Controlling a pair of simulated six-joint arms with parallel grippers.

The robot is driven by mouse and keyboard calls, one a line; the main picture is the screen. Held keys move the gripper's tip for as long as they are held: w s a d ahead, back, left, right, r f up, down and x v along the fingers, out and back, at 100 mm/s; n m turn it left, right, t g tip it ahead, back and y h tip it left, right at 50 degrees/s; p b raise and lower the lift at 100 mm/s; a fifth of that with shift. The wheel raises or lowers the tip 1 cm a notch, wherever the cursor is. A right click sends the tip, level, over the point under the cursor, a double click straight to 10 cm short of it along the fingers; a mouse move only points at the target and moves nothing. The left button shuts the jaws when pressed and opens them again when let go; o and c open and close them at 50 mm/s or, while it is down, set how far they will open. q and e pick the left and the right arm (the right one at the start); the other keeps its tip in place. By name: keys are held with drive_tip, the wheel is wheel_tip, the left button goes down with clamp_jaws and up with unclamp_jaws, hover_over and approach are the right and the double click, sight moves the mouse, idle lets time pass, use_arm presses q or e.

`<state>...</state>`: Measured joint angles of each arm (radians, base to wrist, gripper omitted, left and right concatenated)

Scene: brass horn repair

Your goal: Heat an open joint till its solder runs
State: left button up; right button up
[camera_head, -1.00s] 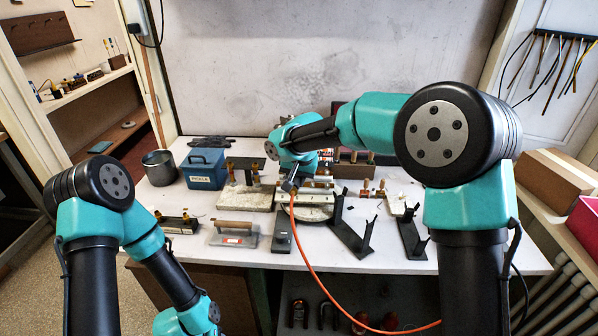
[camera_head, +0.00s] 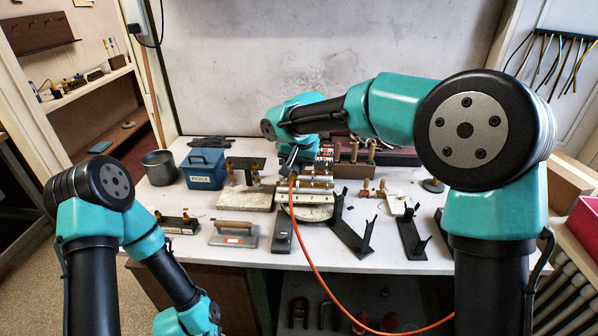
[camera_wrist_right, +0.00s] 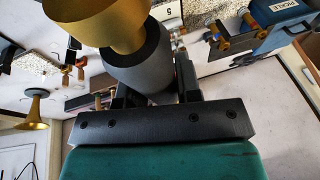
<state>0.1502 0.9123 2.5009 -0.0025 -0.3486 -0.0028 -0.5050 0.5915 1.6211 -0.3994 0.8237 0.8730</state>
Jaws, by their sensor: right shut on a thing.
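My right gripper (camera_wrist_right: 152,95) is shut on the dark grey body of a torch (camera_wrist_right: 142,62), whose wide brass nozzle (camera_wrist_right: 110,22) fills the top of the right wrist view. In the head view an orange hose (camera_head: 314,262) hangs from it. My right wrist is over the middle of the bench, above a pale round turntable (camera_head: 310,213) with pale blocks on it, and hides part of them. I see no flame, and cannot tell which joint is open. My left gripper is out of view.
A blue pickle box (camera_head: 204,170) and grey pot (camera_head: 159,167) stand at the back left. A wooden-handled tool (camera_head: 234,232) lies at the front. Dark V-shaped stands (camera_head: 352,235) fill the front right. A brass bell (camera_wrist_right: 33,105) shows in the right wrist view.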

drive_tip(key=v, duration=0.4)
drive_tip(key=a+v, duration=0.1)
drive_tip(key=v, duration=0.1)
drive_tip(key=shift+s+r, duration=0.2)
drive_tip(key=shift+r, duration=0.05)
